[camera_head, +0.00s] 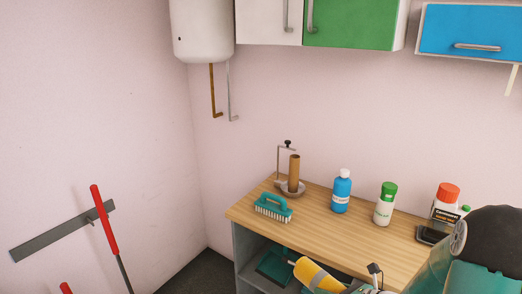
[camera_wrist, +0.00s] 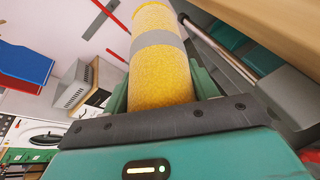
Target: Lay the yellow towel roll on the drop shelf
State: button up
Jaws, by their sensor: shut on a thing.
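The yellow towel roll (camera_wrist: 160,85) with a grey band (camera_wrist: 157,39) is between the jaws of my gripper (camera_wrist: 160,98) in the wrist view. My gripper is shut on it. In the head view the roll (camera_head: 313,276) shows low at the bottom edge, in front of the wooden counter, tilted, with my gripper (camera_head: 345,288) at its right end, partly cut off. I cannot tell which surface is the drop shelf; a lower shelf space under the counter (camera_head: 262,250) shows beside the roll.
The wooden counter (camera_head: 320,226) holds a teal brush (camera_head: 273,207), an upright brown tube on a holder (camera_head: 293,172), a blue bottle (camera_head: 341,193), a green-capped bottle (camera_head: 385,207) and a red-capped container (camera_head: 446,204). A teal item (camera_head: 273,266) lies under the counter.

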aim_at(312, 288)
jog(key=shift+n+g+y, duration=0.6)
jog(key=shift+n, duration=0.1)
jog(key=x, duration=0.2)
jog(key=f+x, duration=0.1)
jog(key=x, duration=0.4)
jog(key=shift+d+f, duration=0.3)
jog(key=shift+d, duration=0.05)
jog(key=shift+s+r, duration=0.1)
jog(key=shift+s, duration=0.1)
jog(key=shift+w+d, duration=0.1)
